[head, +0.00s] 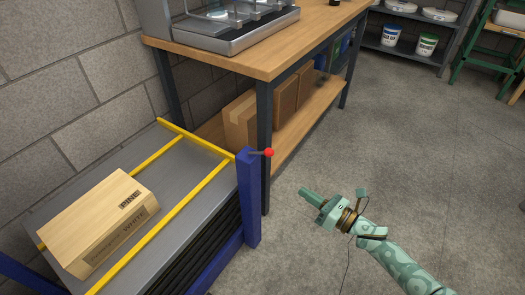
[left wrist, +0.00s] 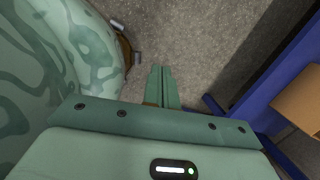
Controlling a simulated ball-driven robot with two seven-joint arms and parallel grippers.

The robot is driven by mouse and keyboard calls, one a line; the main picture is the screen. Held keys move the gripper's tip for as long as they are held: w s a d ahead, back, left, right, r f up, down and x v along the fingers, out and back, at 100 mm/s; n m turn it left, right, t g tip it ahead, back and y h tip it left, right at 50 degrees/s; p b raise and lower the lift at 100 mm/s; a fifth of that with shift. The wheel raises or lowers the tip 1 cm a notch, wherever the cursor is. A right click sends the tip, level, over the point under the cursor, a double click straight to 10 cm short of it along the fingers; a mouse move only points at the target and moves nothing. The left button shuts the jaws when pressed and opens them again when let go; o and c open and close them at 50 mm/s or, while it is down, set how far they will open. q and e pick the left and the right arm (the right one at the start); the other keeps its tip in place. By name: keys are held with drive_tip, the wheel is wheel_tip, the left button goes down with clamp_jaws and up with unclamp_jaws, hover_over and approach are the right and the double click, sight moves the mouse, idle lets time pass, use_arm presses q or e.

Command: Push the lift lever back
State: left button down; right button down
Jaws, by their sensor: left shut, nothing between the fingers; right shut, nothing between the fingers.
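The lift lever (head: 262,153) is a short dark rod with a red ball knob at its end. It sticks out to the right from the top of a blue post (head: 249,200) at the corner of the lift table (head: 184,160). My right gripper (head: 304,192) is shut and empty, in the air to the right of the knob and lower in the picture, apart from it. My left gripper (left wrist: 162,72) shows only in the left wrist view, shut and empty above the grey floor. The lever is not visible in that view.
The floor (head: 400,150) to the right is clear.

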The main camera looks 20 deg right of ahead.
sight(260, 153)
drive_tip(key=n+y, duration=0.1)
drive_tip(key=n, duration=0.1)
drive_tip(key=s+a+r+n+y, duration=0.1)
drive_tip(key=shift+a+r+n, duration=0.1)
drive_tip(key=shift+r+n, duration=0.2)
drive_tip(key=shift+n, duration=0.1)
drive_tip(key=shift+w+a, duration=0.1)
